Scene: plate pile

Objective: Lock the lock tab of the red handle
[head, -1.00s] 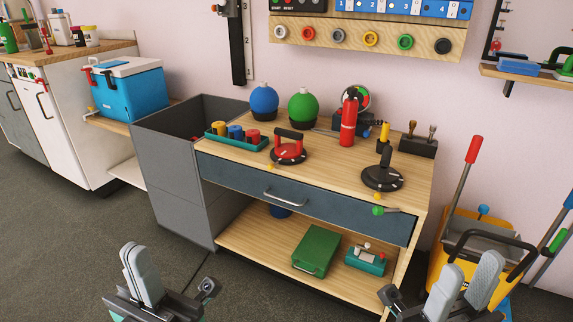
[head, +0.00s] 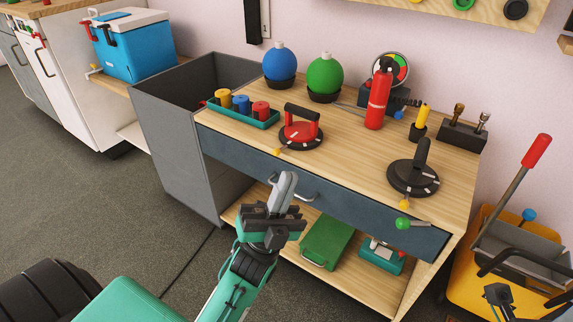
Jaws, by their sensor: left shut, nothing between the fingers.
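The red handle (head: 301,116) stands upright on a round, dark-rimmed base with a red top, on the bench. Its small yellow lock tab (head: 279,150) sticks out at the front left of the base, near the bench's front edge. My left gripper (head: 286,180) is shut and empty. It shows in front of the drawer, below and apart from the red handle and tab. Only a dark part of my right gripper (head: 498,294) shows at the bottom right; its fingers are out of sight.
A black handle on a round base (head: 414,178) with its own yellow tab stands to the right. A teal tray (head: 246,118) of coloured cylinders sits at the left. A red extinguisher (head: 377,101) and blue and green balls stand behind. The drawer handle (head: 304,193) is close behind my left gripper.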

